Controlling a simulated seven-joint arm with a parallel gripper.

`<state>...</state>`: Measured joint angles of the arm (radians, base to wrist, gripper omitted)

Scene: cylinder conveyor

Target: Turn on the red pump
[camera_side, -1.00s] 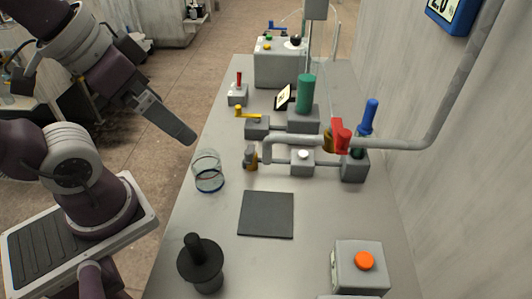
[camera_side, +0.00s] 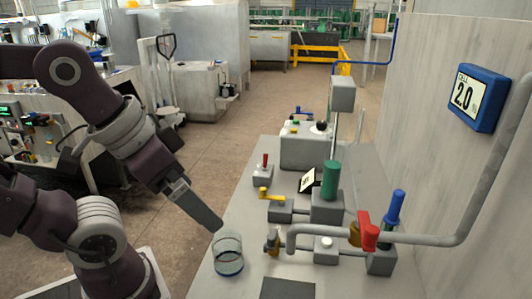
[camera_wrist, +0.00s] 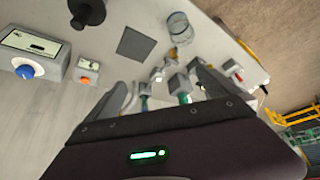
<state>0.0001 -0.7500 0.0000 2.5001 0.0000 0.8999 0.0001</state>
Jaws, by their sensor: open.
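Two red things show, and I cannot tell which is the red pump. One is a red lever (camera_side: 265,160) upright on a small grey box (camera_side: 263,177) at the table's left edge; red also shows there in the wrist view (camera_wrist: 239,74). The other is a red handle (camera_side: 367,230) on the grey pipe at the right. My gripper (camera_side: 216,226) is in the air near the table's left edge, left of both, with its tips above the clear glass. In the wrist view my gripper (camera_wrist: 160,76) has its fingers wide apart and empty.
A clear glass (camera_side: 228,256) stands close to my fingertips. A yellow lever (camera_side: 264,192), a green cylinder (camera_side: 330,178) and a blue cylinder (camera_side: 395,206) stand among pipes. A dark square pad (camera_wrist: 136,43) and orange button (camera_wrist: 84,81) are also on the table.

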